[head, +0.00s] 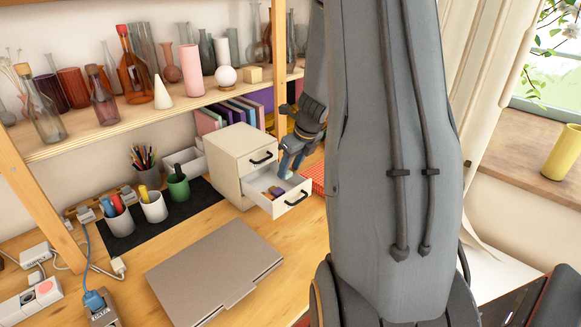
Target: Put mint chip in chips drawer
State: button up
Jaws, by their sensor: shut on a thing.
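My gripper (288,168) points down over the right part of an open lower drawer (291,206). A small pale blue-green bit shows at its fingertips; it appears to be the mint chip, mostly hidden by the fingers. The drawer belongs to a small cream cabinet (231,172) on the desk and is pulled out toward the front right. Several small coloured chips (274,191), purple and yellowish, lie inside it. The upper drawer (262,157) is shut. I cannot tell how high the gripper is above the drawer floor.
A closed grey laptop (213,270) lies in front of the cabinet. Cups (153,206) with pens stand left on a dark mat (90,238). A shelf (95,137) with bottles and vases runs above. A red tray (317,178) sits right of the drawer, partly hidden by my arm.

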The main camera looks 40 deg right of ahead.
jog(key=shift+s+a+f+b, duration=0.1)
jog(key=shift+s+f+b, duration=0.1)
jog(key=shift+f, duration=0.2)
jog(key=shift+s+a+f+b, duration=0.1)
jog(key=shift+f+b, duration=0.05)
jog(key=shift+f, duration=0.2)
jog(key=o, duration=1)
jog(key=w+v, duration=0.1)
jog(key=v, duration=1.1)
jog(key=s+a+f+n+g, duration=0.1)
jog(key=s+a+n, duration=0.3)
jog(key=a+n, duration=0.5)
jog(key=s+a+f+n+g, duration=0.1)
jog(key=s+a+n, duration=0.3)
jog(key=a+n, duration=0.5)
jog(key=s+a+f+n, duration=0.3)
jog(key=a+n, duration=0.6)
jog(key=n, duration=0.7)
jog(key=shift+s+a+f+g+h, duration=0.1)
jog(key=shift+s+f+g+h, duration=0.1)
jog(key=shift+s, duration=0.2)
jog(key=shift+s+a+f+g+h, duration=0.1)
jog(key=shift+s+g, duration=0.1)
jog(key=shift+s, duration=0.15)
